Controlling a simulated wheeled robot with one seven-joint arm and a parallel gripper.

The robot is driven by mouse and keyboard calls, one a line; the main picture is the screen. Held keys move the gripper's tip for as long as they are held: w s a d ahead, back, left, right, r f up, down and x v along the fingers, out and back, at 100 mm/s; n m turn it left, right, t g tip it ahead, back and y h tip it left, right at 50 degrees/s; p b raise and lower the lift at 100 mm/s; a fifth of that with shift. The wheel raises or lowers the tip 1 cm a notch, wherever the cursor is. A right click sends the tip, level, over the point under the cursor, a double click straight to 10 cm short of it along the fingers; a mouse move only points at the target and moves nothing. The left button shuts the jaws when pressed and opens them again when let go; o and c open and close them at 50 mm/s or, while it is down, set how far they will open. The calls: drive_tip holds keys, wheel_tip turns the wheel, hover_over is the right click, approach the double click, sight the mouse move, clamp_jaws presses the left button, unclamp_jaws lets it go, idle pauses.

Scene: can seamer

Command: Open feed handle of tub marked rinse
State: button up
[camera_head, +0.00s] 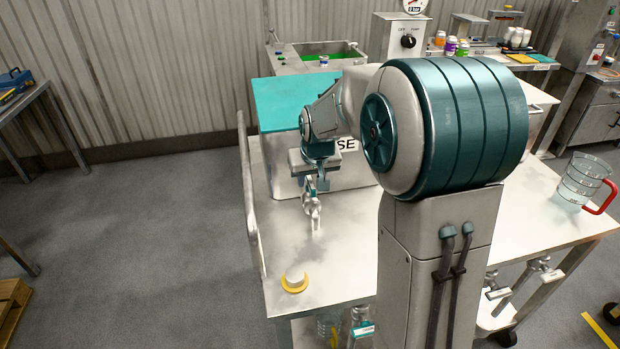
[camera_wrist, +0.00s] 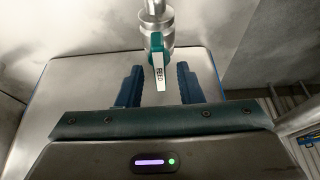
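The tub marked rinse (camera_head: 285,185) stands at the back left of the metal table, with a teal lid (camera_head: 290,100). Only "SE" of its label (camera_head: 347,144) shows past my arm. In the wrist view, the feed handle (camera_wrist: 159,73) is a white lever lettered FEED on a teal valve (camera_wrist: 158,42) below a metal pipe. My gripper (camera_wrist: 159,68) is open, its dark blue fingers left and right of the handle with gaps on both sides. In the head view, my gripper (camera_head: 314,182) is at the tub's front, above a metal spout (camera_head: 312,206).
A yellow-rimmed white round piece (camera_head: 295,280) lies near the table's front left. A rail (camera_head: 249,195) runs along the left edge. A clear jug with a red handle (camera_head: 585,182) stands at the right. A tank with green contents (camera_head: 340,50) is behind.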

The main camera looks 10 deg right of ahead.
drive_tip(key=v, duration=1.3)
drive_tip(key=shift+p, duration=0.45)
drive_tip(key=shift+s+r, duration=0.1)
drive_tip(key=s+g+p, duration=0.1)
drive_tip(key=s+p, duration=0.6)
drive_tip(key=s, duration=1.5)
drive_tip(key=shift+f+g, duration=0.3)
drive_tip(key=shift+f, duration=0.2)
